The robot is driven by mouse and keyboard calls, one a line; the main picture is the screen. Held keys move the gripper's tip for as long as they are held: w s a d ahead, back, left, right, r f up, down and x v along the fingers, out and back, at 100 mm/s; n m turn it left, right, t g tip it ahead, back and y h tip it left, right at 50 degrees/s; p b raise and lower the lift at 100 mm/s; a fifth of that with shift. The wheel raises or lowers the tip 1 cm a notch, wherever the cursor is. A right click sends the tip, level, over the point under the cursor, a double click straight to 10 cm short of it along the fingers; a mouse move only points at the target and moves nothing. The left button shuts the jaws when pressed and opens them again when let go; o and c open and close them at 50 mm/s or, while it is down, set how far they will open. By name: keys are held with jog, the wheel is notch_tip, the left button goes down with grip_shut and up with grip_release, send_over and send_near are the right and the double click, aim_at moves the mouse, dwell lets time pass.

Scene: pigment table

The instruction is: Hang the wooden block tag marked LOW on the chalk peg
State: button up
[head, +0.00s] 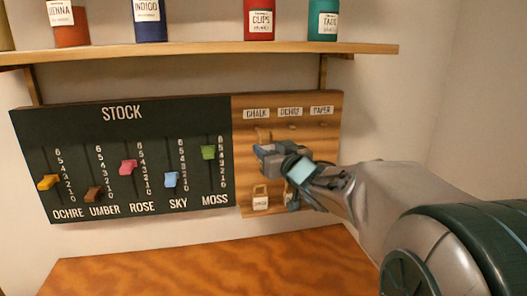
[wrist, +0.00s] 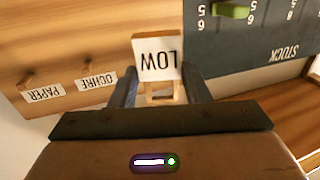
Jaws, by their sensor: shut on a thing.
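The LOW tag (wrist: 157,58), a pale label on a small wooden block with a wooden loop, sits between the fingers of my gripper (wrist: 160,85), which is shut on it. Its lettering is upside down in the wrist view. In the head view my gripper (head: 275,158) is in front of the wooden peg panel, just below the CHALK label (head: 256,114); the tag cannot be made out there. A small wooden shape shows between that label and the gripper; I cannot tell peg from tag loop. The CHALK label and peg are hidden in the wrist view.
The OCHRE (wrist: 96,82) and PAPER (wrist: 43,93) labels have bare pegs beside them. Another tag (head: 260,202) hangs low on the panel, and one beside it is partly hidden by my gripper. The STOCK board (head: 122,135) with sliders is left; a shelf (head: 200,50) with jars is above.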

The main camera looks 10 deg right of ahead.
jog(key=shift+w+a+f, duration=0.1)
jog(key=shift+w+f, duration=0.1)
jog(key=shift+w, duration=1.8)
jog(key=shift+w+f, duration=0.2)
jog(key=shift+w, duration=1.8)
jog(key=shift+w+f, duration=0.45)
jog(key=shift+w, duration=0.25)
jog(key=o, duration=1.1)
jog(key=shift+s+b, duration=0.1)
jog(key=shift+b, duration=0.2)
